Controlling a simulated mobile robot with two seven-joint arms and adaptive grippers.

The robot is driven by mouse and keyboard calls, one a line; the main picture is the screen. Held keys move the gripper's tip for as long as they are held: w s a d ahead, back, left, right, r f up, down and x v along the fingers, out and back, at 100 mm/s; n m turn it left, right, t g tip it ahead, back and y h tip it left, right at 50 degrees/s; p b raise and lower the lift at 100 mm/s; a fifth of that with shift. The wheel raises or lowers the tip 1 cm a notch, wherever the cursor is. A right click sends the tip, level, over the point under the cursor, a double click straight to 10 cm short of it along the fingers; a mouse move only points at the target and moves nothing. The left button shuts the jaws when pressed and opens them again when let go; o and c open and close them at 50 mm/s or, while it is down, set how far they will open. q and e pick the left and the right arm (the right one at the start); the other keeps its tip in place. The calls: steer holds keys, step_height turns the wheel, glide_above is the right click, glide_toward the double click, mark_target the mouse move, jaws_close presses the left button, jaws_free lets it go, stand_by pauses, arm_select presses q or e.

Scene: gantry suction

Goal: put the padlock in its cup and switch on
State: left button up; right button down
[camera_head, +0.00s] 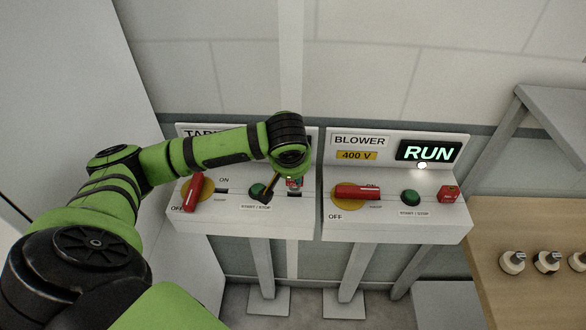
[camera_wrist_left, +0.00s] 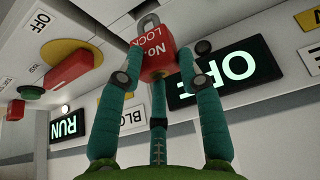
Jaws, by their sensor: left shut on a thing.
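A red padlock with a metal shackle (camera_wrist_left: 155,58) is between the fingers of my left gripper (camera_wrist_left: 160,78), which is shut on it. In the head view the padlock (camera_head: 294,183) is partly hidden by my left gripper (camera_head: 276,185), over the right part of the left console (camera_head: 230,220). I cannot tell whether it touches the console. The left console's red switch handle (camera_head: 194,192) points down toward OFF. Its display (camera_wrist_left: 226,75) reads OFF in the wrist view and is hidden by my arm in the head view. A green start/stop button (camera_head: 257,190) is beside the gripper. I cannot make out the cup.
The blower console (camera_head: 395,226) stands at the right. Its display (camera_head: 427,152) reads RUN and its red handle (camera_head: 358,192) lies sideways toward ON. A small red block (camera_head: 448,194) sits at its right end. A wooden table (camera_head: 495,225) with several white-and-black knobs is further right.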

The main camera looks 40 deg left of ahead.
mark_target(293, 182)
arm_select(q)
steer(key=shift+f, duration=0.1)
steer(key=shift+f, duration=0.1)
steer(key=shift+f+b, duration=0.75)
steer(key=shift+f, duration=1.15)
jaws_close()
steer(key=o, duration=1.3)
jaws_free()
steer(key=shift+s+r, duration=0.1)
steer(key=v, duration=1.2)
steer(key=shift+c, duration=0.3)
